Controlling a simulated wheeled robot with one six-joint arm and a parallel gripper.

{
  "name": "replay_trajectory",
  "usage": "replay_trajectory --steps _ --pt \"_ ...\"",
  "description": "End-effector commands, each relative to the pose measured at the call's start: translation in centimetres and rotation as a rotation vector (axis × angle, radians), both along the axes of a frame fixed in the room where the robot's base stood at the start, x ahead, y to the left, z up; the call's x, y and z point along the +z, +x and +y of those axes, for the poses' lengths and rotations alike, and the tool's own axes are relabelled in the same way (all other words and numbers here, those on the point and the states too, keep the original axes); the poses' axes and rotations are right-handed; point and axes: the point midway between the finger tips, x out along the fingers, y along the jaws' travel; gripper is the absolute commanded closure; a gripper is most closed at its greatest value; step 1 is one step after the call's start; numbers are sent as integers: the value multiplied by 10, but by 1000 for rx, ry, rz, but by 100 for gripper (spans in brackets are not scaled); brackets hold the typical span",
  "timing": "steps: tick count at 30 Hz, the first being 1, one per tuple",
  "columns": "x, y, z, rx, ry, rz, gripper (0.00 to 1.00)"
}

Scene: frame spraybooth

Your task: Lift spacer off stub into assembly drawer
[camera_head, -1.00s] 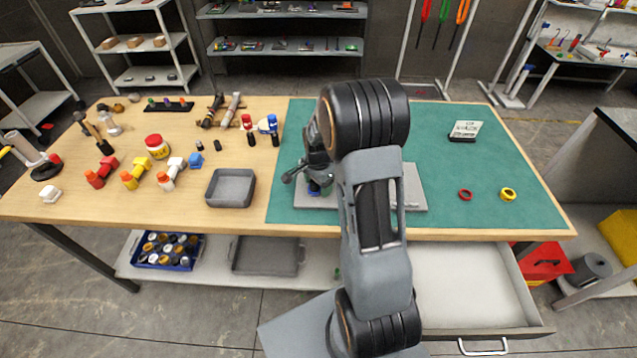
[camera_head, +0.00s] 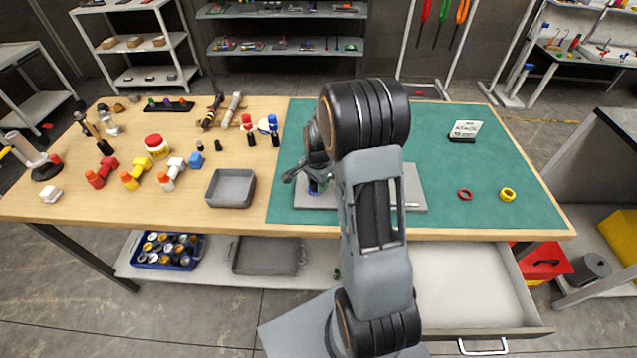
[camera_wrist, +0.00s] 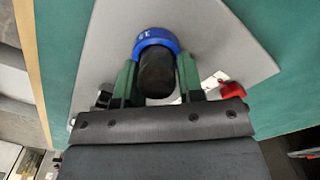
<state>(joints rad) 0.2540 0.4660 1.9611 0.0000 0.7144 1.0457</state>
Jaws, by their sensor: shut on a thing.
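The spacer is a blue ring (camera_wrist: 152,38) around a black stub (camera_wrist: 157,75) in the wrist view. The stub rises from a light grey plate (camera_head: 413,188). My gripper (camera_wrist: 157,66) has its green fingers on either side of the ring, shut on it. In the head view my gripper (camera_head: 318,188) is low over the plate's left part, and my arm hides much of that area. A little blue shows between the fingers there. The assembly drawer (camera_head: 470,280) stands open below the bench's right front; its visible inside looks empty.
The bench has a green mat (camera_head: 450,170) with a red ring (camera_head: 465,195), a yellow ring (camera_head: 508,194) and a small sign (camera_head: 465,131). A grey tray (camera_head: 231,202) and several fittings stand left. In the wrist view a red part (camera_wrist: 231,89) is right of the fingers.

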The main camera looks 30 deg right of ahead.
Motion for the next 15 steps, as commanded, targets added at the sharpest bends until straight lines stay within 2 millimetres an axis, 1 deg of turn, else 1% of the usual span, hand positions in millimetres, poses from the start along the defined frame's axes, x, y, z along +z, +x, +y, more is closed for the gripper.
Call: replay_trajectory --steps 15 --pt "23 0 0 0 0 0 87"
